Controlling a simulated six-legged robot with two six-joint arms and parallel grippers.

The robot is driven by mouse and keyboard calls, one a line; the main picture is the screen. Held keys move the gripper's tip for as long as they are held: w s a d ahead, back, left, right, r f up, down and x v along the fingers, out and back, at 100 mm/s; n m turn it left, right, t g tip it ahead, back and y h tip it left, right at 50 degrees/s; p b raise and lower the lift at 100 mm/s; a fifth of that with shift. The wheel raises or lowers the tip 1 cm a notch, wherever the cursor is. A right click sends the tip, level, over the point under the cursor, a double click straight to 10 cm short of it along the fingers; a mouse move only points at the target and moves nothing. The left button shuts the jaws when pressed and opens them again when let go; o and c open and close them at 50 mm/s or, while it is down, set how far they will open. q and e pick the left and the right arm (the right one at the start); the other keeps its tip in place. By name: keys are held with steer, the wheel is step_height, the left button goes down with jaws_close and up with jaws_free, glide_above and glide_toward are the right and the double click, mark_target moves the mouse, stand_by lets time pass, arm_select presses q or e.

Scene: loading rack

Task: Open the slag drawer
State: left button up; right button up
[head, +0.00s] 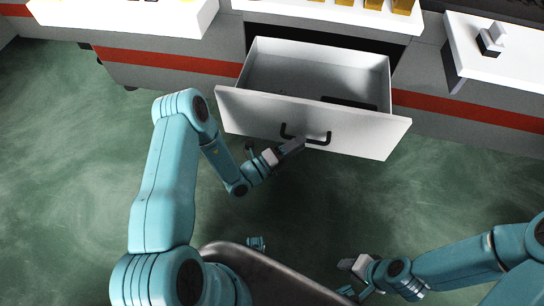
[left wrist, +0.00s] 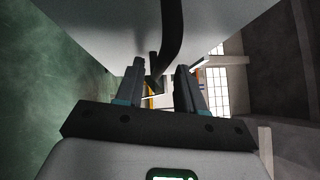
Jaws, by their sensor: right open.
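The slag drawer (head: 350,130) stands pulled out from the rack, with its grey inside showing in the head view. Its dark bar handle (head: 318,140) is on the light front panel. My left gripper (head: 292,147) is at the left part of this handle. In the left wrist view the two fingers (left wrist: 160,82) stand apart, with the curved dark handle (left wrist: 172,35) running in between their tips. A gap shows beside the bar, so the gripper looks open around it. My right gripper (head: 352,264) is open and empty, low over the floor, away from the drawer.
A white counter (head: 330,12) with several yellow blocks is above the drawer. Another white top (head: 500,65) at right carries a small black-and-white object (head: 491,39). A white top (head: 120,14) is at left. The green floor (head: 60,150) in front is clear.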

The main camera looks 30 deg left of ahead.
arm_select(q)
steer(key=v, duration=1.3)
steer(key=shift+s+p, duration=0.3)
steer(key=shift+a, duration=0.1)
